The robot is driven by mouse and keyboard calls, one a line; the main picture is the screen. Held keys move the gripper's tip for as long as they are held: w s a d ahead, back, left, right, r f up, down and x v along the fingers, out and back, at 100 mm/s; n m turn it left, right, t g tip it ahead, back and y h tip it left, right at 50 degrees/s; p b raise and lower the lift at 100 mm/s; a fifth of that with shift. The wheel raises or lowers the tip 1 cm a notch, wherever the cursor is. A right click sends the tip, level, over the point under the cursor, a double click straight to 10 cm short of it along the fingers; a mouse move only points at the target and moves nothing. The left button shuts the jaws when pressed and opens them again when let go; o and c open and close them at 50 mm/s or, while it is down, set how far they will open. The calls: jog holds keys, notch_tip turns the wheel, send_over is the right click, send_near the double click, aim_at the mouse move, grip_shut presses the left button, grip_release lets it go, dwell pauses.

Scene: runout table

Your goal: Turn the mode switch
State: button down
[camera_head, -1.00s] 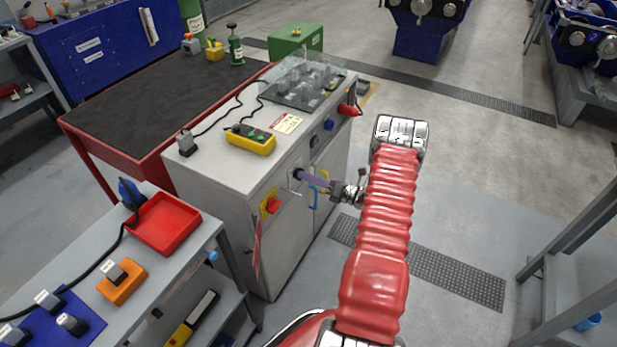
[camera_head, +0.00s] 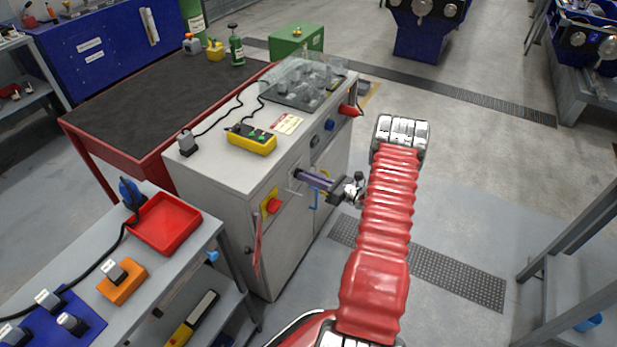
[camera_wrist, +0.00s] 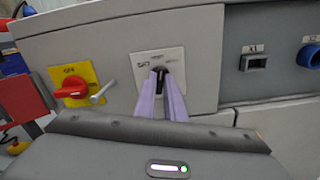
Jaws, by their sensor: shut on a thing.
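The mode switch is a small dark knob (camera_wrist: 160,72) on a pale labelled plate (camera_wrist: 174,62) on the front of the grey cabinet (camera_head: 222,195). My gripper (camera_wrist: 161,76) has its two purple fingers shut on the knob, one on each side. The fingers hide most of the knob, and its exact pointing direction is hard to tell. In the head view my gripper (camera_head: 300,175) reaches in from the right to the cabinet front, and the knob itself is hidden there.
A red rotary switch on a yellow plate (camera_wrist: 75,88) is to the left, with a silver lever (camera_wrist: 103,93) beside it. A dark socket (camera_wrist: 254,62) and a blue round fitting (camera_wrist: 311,56) are to the right. A red tray (camera_head: 165,222) is on the bench. Open floor lies right of my arm.

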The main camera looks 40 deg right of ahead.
jog(key=n, duration=1.1)
jog(key=shift+s+f+n, duration=0.1)
jog(key=shift+f+n, duration=0.1)
jog(key=shift+n, duration=0.2)
jog(key=c, duration=1.8)
grip_release()
jog(key=shift+r, duration=0.1)
jog(key=shift+c, duration=0.2)
jog(key=v, duration=1.3)
jog(key=shift+s, duration=0.35)
